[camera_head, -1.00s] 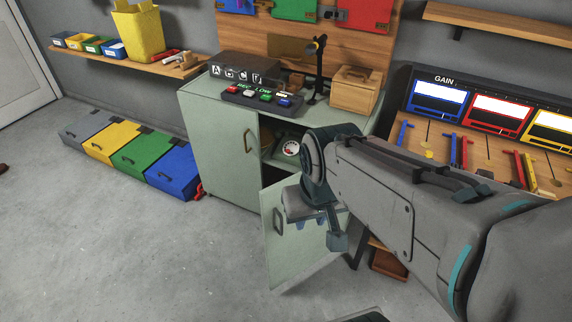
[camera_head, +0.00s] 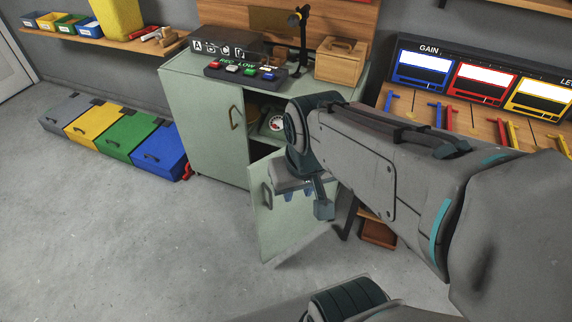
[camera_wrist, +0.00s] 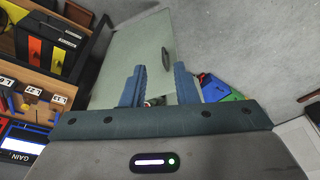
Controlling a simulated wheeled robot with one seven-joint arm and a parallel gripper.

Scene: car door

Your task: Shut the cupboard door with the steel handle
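The pale green cupboard door (camera_head: 283,228) with the grey steel handle (camera_head: 267,196) stands open, swung out from the cupboard's right half. My gripper (camera_head: 300,194) is in front of the door in the head view, to the right of the handle, its fingers partly covered by my arm. In the wrist view the gripper (camera_wrist: 158,72) is open, with nothing clearly held between its two blue fingers. The door (camera_wrist: 128,55) lies beyond the fingers there, and the dark-looking handle (camera_wrist: 166,60) is near the right finger. I cannot tell whether the gripper touches the door.
The cupboard's left door (camera_head: 205,125) is shut and has a brass-coloured handle (camera_head: 235,117). A round dial (camera_head: 276,124) shows inside the cupboard. Coloured boxes (camera_head: 158,152) stand on the floor at left. A reddish-brown box (camera_head: 378,233) lies right of the door. Floor at front left is clear.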

